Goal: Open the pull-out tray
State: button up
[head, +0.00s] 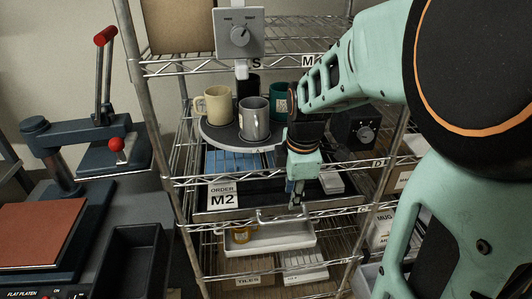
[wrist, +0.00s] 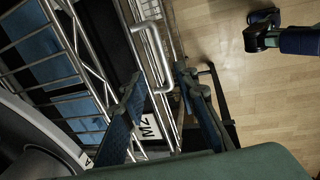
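The pull-out tray (head: 345,208) is a wide dark tray on the middle shelf of the wire rack. Its pale bar handle (head: 283,212) shows at the front. In the wrist view the handle (wrist: 162,55) is a pale U-shaped bar, beyond the fingertips. My gripper (head: 296,200) points down at the tray's front, close to the handle. In the wrist view its two fingers (wrist: 162,92) are apart with nothing held between them. I cannot tell whether a finger touches the handle.
A round grey turntable (head: 215,137) above the tray holds several mugs. An "ORDER M2" card (head: 222,197) is at the tray's front left. A white bin (head: 265,241) sits below. A mug press (head: 90,145) stands at left. Open wooden floor (wrist: 270,90) shows before the rack.

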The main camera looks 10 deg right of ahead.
aim_at(287, 219)
jog(key=shift+n, duration=0.3)
jog(key=f, duration=0.3)
jog(key=w+f, duration=0.1)
jog(key=f, duration=0.3)
jog(key=w+f+b, duration=0.1)
jog(key=f, duration=0.2)
jog(key=shift+a+f, duration=0.15)
jog(key=shift+f, duration=0.25)
grip_shut()
